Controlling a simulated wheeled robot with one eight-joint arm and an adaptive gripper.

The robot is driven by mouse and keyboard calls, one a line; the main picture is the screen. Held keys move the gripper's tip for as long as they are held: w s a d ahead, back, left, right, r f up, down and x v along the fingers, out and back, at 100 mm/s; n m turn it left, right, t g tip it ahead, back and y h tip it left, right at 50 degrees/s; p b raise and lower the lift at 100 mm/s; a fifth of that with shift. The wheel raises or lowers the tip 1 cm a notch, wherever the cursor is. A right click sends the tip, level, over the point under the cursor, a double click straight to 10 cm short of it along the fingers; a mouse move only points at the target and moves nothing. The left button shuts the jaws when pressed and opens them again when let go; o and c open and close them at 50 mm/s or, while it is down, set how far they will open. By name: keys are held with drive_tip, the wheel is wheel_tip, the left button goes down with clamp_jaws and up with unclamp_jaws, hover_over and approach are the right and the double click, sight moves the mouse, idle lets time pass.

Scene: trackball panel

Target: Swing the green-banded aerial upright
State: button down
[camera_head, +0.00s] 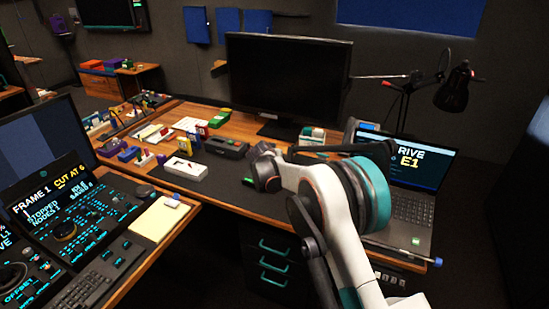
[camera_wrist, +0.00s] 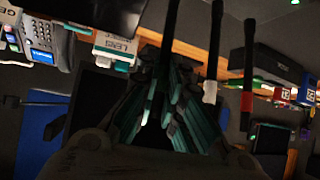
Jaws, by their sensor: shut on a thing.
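In the wrist view, my teal-and-dark gripper (camera_wrist: 167,75) is closed around a dark rod, the aerial (camera_wrist: 168,24), which runs up from between the fingers towards the top edge. Its green band cannot be made out among the teal fingers, and its base is hidden. Two more dark aerials stand to the right: a white-banded aerial (camera_wrist: 214,50) and a red-banded aerial (camera_wrist: 248,65). In the head view, my white arm hides the gripper and the aerial, so the aerial's tilt there cannot be told.
In the head view, a black monitor (camera_head: 285,84) stands behind the arm, with a laptop (camera_head: 408,185) and a desk lamp (camera_head: 454,90) to the right. A dark box (camera_head: 227,147) and a white meter (camera_head: 186,168) stand to the left on the desk.

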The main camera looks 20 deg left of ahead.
idle(0.4)
drive_tip(key=c, duration=1.7)
unclamp_jaws()
drive_tip(key=v, duration=1.2)
drive_tip(key=shift+w+r, duration=0.15)
